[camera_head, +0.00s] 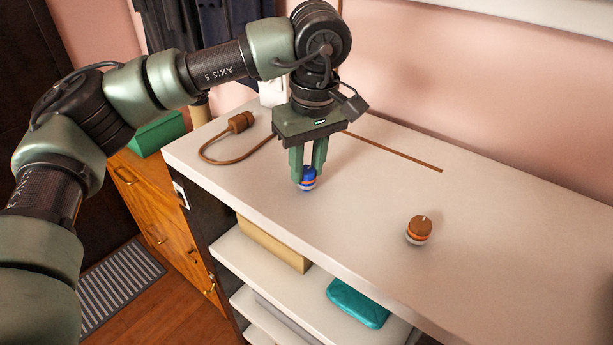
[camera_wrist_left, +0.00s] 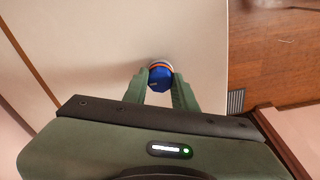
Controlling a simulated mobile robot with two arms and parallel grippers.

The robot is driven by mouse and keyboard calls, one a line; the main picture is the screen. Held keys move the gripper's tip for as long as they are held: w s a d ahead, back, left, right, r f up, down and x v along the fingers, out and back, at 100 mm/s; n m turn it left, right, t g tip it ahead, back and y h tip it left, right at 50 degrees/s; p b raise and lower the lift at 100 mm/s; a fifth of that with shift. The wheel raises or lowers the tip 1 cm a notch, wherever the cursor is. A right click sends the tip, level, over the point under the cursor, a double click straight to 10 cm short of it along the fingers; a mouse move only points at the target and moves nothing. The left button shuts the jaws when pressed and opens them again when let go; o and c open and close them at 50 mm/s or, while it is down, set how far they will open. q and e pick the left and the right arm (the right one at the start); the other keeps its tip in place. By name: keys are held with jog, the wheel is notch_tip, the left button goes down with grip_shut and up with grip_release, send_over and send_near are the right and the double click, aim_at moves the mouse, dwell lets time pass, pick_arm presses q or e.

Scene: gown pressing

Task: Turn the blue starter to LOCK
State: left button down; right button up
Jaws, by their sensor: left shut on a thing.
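The blue starter (camera_head: 308,180) is a small round knob with an orange band and a pale base, standing on the white counter (camera_head: 350,200). My left gripper (camera_head: 308,176) points straight down and is shut on the blue starter, one finger on each side. In the left wrist view the blue starter (camera_wrist_left: 160,76) sits between the two green fingertips (camera_wrist_left: 160,84). The fingers hide part of its sides, and its marked position is too small to read. My right gripper is in neither view.
A brown cord with a plug (camera_head: 240,121) lies behind on the left. A teal folded item (camera_head: 358,303) is on the shelf below. The counter's right side is clear.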

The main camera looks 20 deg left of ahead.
aim_at(306, 168)
pick_arm(q)
jog(key=shift+r+p, duration=1)
jog(key=shift+r, duration=0.75)
jog(key=c, duration=1.8)
grip_release()
jog(key=shift+c, duration=0.2)
grip_shut()
